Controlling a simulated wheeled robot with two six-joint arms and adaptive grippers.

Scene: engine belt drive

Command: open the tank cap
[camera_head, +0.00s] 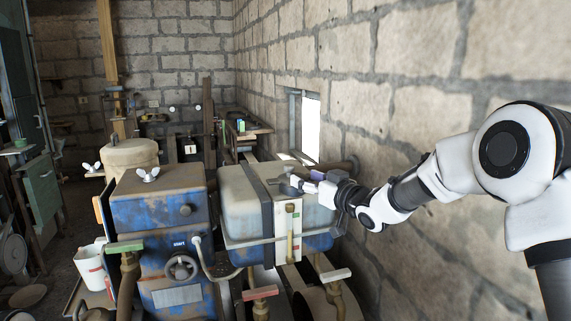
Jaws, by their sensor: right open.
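The tank (240,195) is a grey, blue-bottomed box with dark straps and a white gauge strip on its front, in the middle of the head view. My right arm reaches in from the right, and my right gripper (290,182) is over the tank's top near the gauge strip. Its jaws are open. A small dark grey piece at the fingertips, perhaps the tank cap (287,189), is partly covered by the gripper. I cannot tell whether the fingers touch it. My left gripper is not in view.
A blue engine block (160,230) with a wing nut on top and a handwheel stands left of the tank. Valves with red and green handles (260,293) stand in front. A stone wall (420,130) runs close along the right side.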

